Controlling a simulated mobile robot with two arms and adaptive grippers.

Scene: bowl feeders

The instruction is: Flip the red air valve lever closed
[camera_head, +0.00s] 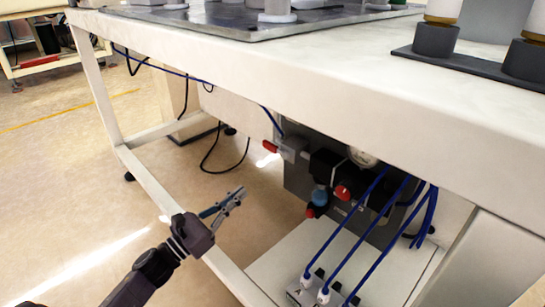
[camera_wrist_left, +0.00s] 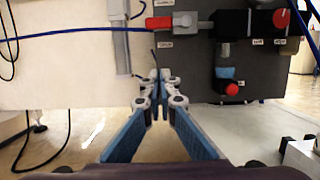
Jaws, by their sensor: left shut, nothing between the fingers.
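The red air valve lever (camera_head: 270,147) sticks out to the left of a grey valve body (camera_head: 292,148) under the table. In the left wrist view the red lever (camera_wrist_left: 158,23) lies about horizontal at the top, beside its valve body (camera_wrist_left: 186,21). My left gripper (camera_head: 238,192) is below and left of the lever, apart from it. It also shows in the left wrist view (camera_wrist_left: 160,77), its fingertips together and empty, below the lever in the picture. My right gripper is in neither view.
A regulator with a red knob (camera_wrist_left: 280,19) and a blue-topped filter bowl (camera_wrist_left: 226,74) sit right of the valve on a grey panel (camera_head: 296,182). Blue hoses (camera_head: 350,215) run down to a manifold. The table's edge (camera_head: 270,75) overhangs. Open floor lies left.

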